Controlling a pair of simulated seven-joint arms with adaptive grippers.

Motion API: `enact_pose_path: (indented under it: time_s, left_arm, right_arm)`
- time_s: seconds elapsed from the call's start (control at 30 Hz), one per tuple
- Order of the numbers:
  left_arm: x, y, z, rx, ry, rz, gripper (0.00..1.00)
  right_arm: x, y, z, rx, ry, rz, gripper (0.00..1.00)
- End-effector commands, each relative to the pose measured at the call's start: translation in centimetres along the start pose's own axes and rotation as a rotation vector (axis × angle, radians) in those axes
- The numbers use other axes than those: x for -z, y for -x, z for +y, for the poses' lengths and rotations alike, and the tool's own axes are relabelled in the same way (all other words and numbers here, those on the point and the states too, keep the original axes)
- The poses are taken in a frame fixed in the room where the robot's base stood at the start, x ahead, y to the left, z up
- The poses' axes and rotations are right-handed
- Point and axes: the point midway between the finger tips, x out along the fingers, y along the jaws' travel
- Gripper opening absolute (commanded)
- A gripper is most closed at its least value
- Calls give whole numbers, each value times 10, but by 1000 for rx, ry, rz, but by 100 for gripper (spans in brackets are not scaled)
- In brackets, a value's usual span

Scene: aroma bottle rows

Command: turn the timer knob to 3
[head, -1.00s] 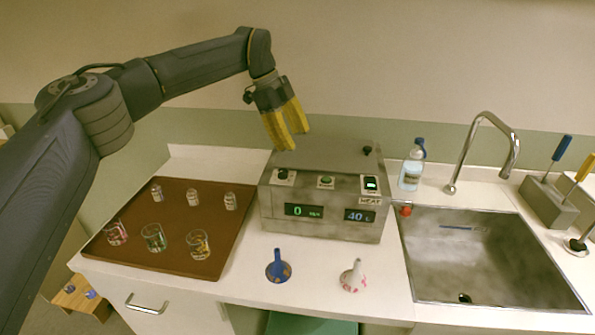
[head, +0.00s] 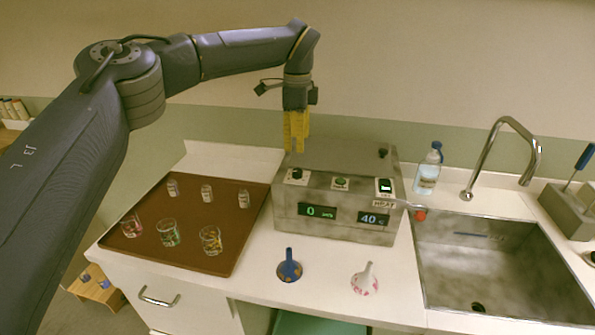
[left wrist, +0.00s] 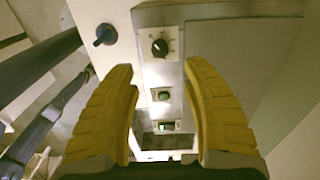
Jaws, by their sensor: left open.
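The timer knob (head: 297,175) is a small black dial on a white plate, at the left of the grey machine's (head: 330,158) sloped front panel. In the left wrist view the knob (left wrist: 159,47) shows between and just beyond the fingertips, with marks around it. My left gripper (head: 296,149) has yellow fingers pointing down above the machine's left part, behind and over the knob. In the left wrist view the gripper (left wrist: 159,68) is open, with nothing between its fingers. The left display (head: 317,212) reads 0. My right gripper is not in view.
A green button (head: 341,183) and a rocker switch (head: 385,186) sit right of the knob. A brown tray (head: 190,225) of glasses and jars stands left. The sink (head: 500,255) is at right.

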Motion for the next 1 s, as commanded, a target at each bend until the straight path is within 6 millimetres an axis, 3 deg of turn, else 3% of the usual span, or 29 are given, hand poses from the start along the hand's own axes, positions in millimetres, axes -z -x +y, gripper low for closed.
enact_pose_path:
  time_s: [0.2, 0.5, 1.0]
  left_arm:
    - [0, -41, 1, -3, -2, 1, 48]
    - [0, -80, 0, -2, -1, 1, 48]
    - [0, -96, 0, 0, 0, 1, 48]
  right_arm:
    - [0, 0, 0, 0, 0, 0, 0]
    - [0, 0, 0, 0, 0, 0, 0]
    - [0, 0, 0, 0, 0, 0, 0]
